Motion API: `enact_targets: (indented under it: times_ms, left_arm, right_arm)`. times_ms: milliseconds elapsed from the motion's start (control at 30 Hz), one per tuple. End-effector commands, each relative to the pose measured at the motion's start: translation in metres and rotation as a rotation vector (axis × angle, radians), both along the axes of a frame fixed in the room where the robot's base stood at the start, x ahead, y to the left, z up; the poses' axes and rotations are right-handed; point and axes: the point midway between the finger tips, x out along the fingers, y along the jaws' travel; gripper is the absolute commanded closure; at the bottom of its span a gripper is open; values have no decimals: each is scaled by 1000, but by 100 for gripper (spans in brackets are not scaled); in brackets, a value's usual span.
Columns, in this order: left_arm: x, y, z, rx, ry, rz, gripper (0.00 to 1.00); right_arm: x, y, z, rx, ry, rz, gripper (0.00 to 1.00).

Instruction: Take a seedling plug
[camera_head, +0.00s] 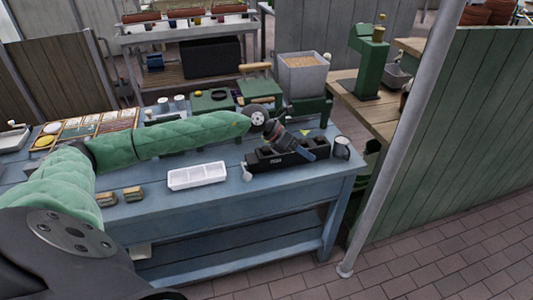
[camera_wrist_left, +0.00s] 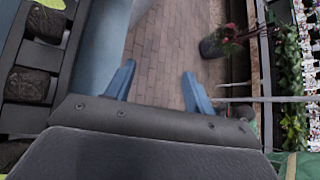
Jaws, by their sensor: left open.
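A black tray (camera_head: 268,161) sits near the right end of the blue bench in the head view. Its cells fill the left edge of the left wrist view, with dark soil plugs (camera_wrist_left: 27,86) in them. A bit of yellow-green leaf (camera_head: 306,133) shows behind my gripper in the head view. My left gripper (camera_head: 311,148) is over the right part of the tray in the head view. In the left wrist view its two blue fingers (camera_wrist_left: 160,86) are apart with nothing between them, and the cells lie left of them. My right gripper is not in view.
A white divided tray (camera_head: 197,176) lies on the blue bench (camera_head: 230,205), left of the black tray. A metal cup (camera_head: 342,147) stands at the bench's right end. Green boxes and a grey bin (camera_head: 303,76) stand behind. A grey pole (camera_head: 402,140) rises at the right.

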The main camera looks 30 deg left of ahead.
Motion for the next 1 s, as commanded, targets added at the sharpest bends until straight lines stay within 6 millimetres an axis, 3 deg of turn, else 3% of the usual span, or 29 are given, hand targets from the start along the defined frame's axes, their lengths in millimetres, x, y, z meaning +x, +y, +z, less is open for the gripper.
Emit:
enact_targets:
  times_ms: [33, 200, 300, 400, 633, 800, 1000]
  left_arm:
    - [1, 27, 5, 107, -10, -18, 46]
    - [-3, 107, 17, 416, -1, -51, 46]
    - [-7, 142, 25, 538, 15, -52, 46]
    - [-10, 163, 30, 607, 27, -49, 46]
    - [-9, 171, 25, 642, 34, -48, 46]
    - [-5, 167, 11, 641, 35, -48, 46]
    - [-4, 163, 4, 640, 35, -49, 46]
  right_arm:
    - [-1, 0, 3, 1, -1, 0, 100]
    - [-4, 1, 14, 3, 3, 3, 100]
    - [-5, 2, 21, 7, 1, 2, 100]
    - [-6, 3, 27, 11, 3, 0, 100]
    - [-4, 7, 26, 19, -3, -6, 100]
    - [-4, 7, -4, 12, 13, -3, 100]
    - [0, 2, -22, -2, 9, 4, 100]
